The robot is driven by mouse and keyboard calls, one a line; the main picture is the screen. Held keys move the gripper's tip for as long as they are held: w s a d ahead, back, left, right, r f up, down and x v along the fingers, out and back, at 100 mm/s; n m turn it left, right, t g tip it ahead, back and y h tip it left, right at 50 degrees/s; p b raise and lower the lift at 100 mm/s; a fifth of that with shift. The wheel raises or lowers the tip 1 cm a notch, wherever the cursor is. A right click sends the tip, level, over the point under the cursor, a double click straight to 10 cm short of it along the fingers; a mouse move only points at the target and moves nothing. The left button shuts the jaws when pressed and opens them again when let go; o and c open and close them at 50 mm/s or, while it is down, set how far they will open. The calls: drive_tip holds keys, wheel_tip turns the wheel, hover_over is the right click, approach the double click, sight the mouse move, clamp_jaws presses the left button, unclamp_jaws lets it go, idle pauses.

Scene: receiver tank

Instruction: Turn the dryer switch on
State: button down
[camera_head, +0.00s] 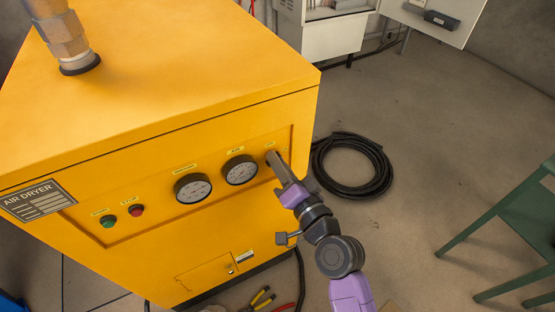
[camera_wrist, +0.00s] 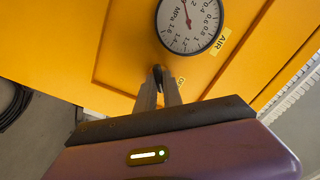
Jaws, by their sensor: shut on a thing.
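The yellow air dryer (camera_head: 110,130) fills the left of the head view. Its front panel has a green button (camera_head: 108,222), a red button (camera_head: 137,210) and two round gauges. The dryer switch (camera_wrist: 157,70) is a small dark knob at the panel's right end, beside a yellow label. My gripper (camera_head: 273,158) reaches to it from the lower right. In the wrist view the two fingers are close together with the switch between their tips. The gripper is shut on the switch. The fingers hide most of it, so I cannot tell which way it points.
The left gauge (camera_head: 193,188) and right gauge (camera_head: 240,170) sit just left of my gripper. A coiled black hose (camera_head: 352,165) lies on the floor to the right. A green stool-like frame (camera_head: 510,235) stands farther right. Pliers (camera_head: 262,298) lie on the floor below the dryer.

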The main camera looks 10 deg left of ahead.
drive_tip(key=shift+d+f+m+p, duration=0.1)
drive_tip(key=shift+m+p, duration=0.4)
drive_tip(key=shift+m, duration=1.35)
drive_tip(key=shift+f+m+p, duration=0.1)
drive_tip(key=shift+m+p, duration=0.4)
drive_tip(key=shift+m, duration=1.35)
drive_tip(key=c, duration=1.5)
unclamp_jaws()
drive_tip(key=b+v, duration=0.1)
drive_tip(key=v, duration=0.6)
drive_tip(key=shift+s+d, duration=0.25)
drive_tip(key=shift+s, duration=0.05)
